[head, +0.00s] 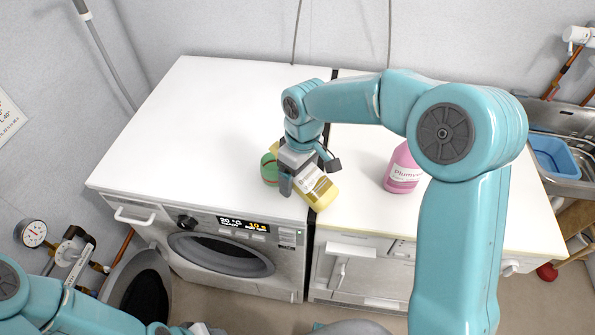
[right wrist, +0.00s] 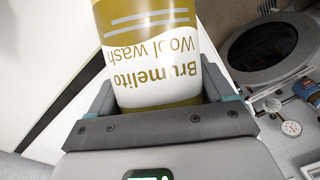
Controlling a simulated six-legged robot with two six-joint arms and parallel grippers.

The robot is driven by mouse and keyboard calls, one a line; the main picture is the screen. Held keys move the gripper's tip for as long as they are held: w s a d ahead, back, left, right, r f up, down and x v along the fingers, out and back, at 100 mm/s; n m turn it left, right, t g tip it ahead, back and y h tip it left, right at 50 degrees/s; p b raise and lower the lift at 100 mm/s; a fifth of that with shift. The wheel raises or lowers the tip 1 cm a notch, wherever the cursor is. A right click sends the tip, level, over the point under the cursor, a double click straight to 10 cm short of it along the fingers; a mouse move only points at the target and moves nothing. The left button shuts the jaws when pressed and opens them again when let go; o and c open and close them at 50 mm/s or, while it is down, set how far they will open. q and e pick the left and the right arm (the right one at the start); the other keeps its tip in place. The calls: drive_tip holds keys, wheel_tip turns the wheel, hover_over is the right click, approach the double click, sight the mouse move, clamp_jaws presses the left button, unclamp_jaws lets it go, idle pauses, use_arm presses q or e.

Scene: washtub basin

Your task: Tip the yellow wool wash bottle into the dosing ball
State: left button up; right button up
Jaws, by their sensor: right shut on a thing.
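The yellow wool wash bottle (head: 320,190) is tilted over the white worktop, its lower end toward the front right and its upper end toward the back left. My right gripper (head: 297,174) is shut around it. In the right wrist view the bottle (right wrist: 160,60) sits between the fingers, its "Brumelito Wool wash" label upside down. The green dosing ball (head: 268,170) is just left of the gripper, partly hidden behind it. I cannot tell whether the bottle's mouth is over the ball, and no liquid shows. My left arm shows at the bottom left; its jaws are out of sight.
A pink bottle (head: 402,170) stands right of the yellow one, partly behind my right arm. The worktop (head: 205,120) is clear at left. A washing machine (head: 225,245) is below its front edge. A blue basin (head: 555,157) sits in the sink at far right.

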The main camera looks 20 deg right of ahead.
drive_tip(key=shift+s+d+r+g+h+p, duration=0.25)
drive_tip(key=shift+r+g+p, duration=0.35)
drive_tip(key=shift+p, duration=1.05)
drive_tip(key=shift+s+a+r+g+h+p, duration=0.1)
drive_tip(key=shift+r+g+h+p, duration=0.4)
drive_tip(key=shift+p, duration=1.1)
drive_tip(key=shift+f, duration=0.1)
idle(2.1)
